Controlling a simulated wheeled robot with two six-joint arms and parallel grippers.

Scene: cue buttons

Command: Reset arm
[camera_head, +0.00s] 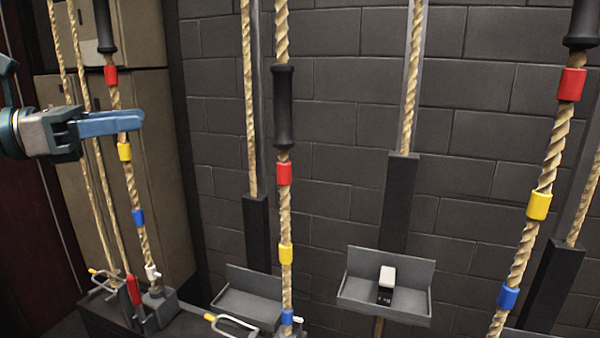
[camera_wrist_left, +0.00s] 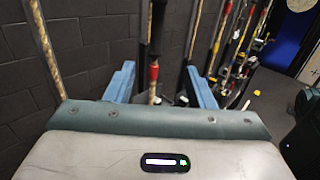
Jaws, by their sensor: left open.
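My left gripper (camera_head: 128,122) is at the left of the head view, at the left rope (camera_head: 130,185) between its red band (camera_head: 110,75) and yellow band (camera_head: 124,152). Its blue fingers are spread apart in the left wrist view (camera_wrist_left: 160,75). There, a rope with a red band (camera_wrist_left: 153,72) appears between the fingers; I cannot tell whether they touch it. A black grip (camera_head: 104,25) is above the red band, and a blue band (camera_head: 137,216) is lower down. My right gripper is not in view.
Similar ropes with coloured bands hang at the middle (camera_head: 285,210) and right (camera_head: 548,165). A grey tray (camera_head: 355,296) holds a small black-and-white block (camera_head: 386,286). A tan cabinet (camera_head: 165,140) stands behind the left rope, and a dark block wall (camera_head: 330,120) is behind the others.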

